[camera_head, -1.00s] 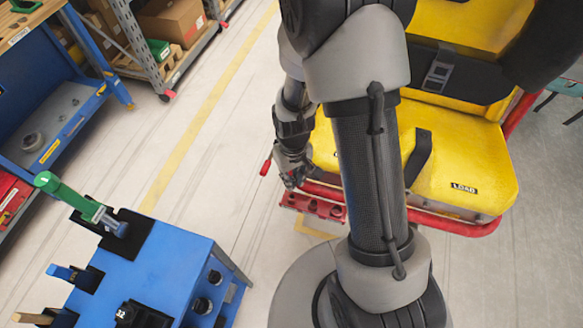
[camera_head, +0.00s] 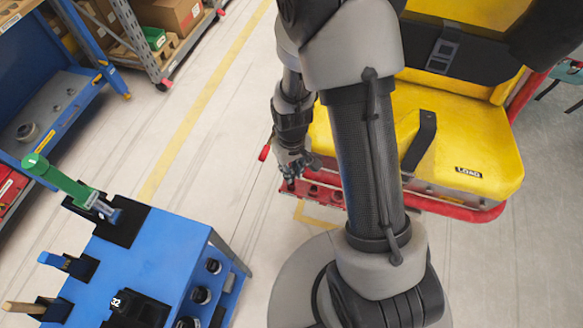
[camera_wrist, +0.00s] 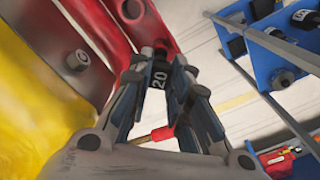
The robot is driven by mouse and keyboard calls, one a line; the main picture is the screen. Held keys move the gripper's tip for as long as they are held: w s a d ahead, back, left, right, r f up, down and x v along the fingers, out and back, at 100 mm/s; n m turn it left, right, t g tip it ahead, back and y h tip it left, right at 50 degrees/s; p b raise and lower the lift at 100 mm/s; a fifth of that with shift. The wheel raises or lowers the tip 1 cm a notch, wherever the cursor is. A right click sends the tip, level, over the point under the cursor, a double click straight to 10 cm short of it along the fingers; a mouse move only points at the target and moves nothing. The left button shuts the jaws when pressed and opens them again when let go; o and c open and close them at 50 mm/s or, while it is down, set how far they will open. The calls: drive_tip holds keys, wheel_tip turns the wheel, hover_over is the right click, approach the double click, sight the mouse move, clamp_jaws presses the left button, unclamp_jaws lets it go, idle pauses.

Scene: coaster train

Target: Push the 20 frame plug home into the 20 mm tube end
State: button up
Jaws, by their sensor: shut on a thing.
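My gripper (camera_wrist: 158,72) is shut on the black frame plug (camera_wrist: 157,80), whose white "20" label faces the wrist camera. The plug's far end is at the lower end of a red tube (camera_wrist: 146,22). A dark band shows between them; I cannot tell how deep the plug sits. In the head view my gripper (camera_head: 293,168) is beside the lower red frame (camera_head: 325,193) of the yellow seat. The plug is not distinguishable there.
The yellow seat (camera_head: 455,145) stands right of my gripper. A red-tipped rod (camera_wrist: 160,133) is close below the fingers in the wrist view. A blue cart (camera_head: 165,250) with tools and black holders stands left. Bare floor lies between.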

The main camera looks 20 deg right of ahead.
drive_tip(key=shift+f+b, duration=0.5)
drive_tip(key=shift+f, duration=0.2)
drive_tip(key=shift+f+b, duration=1.35)
drive_tip(key=shift+f, duration=0.35)
idle(0.6)
drive_tip(key=o, duration=0.9)
drive_tip(key=shift+o, duration=0.2)
drive_tip(key=o, duration=0.8)
drive_tip(key=shift+o, duration=0.2)
drive_tip(key=shift+r+p, duration=2.75)
drive_tip(key=shift+r, duration=0.8)
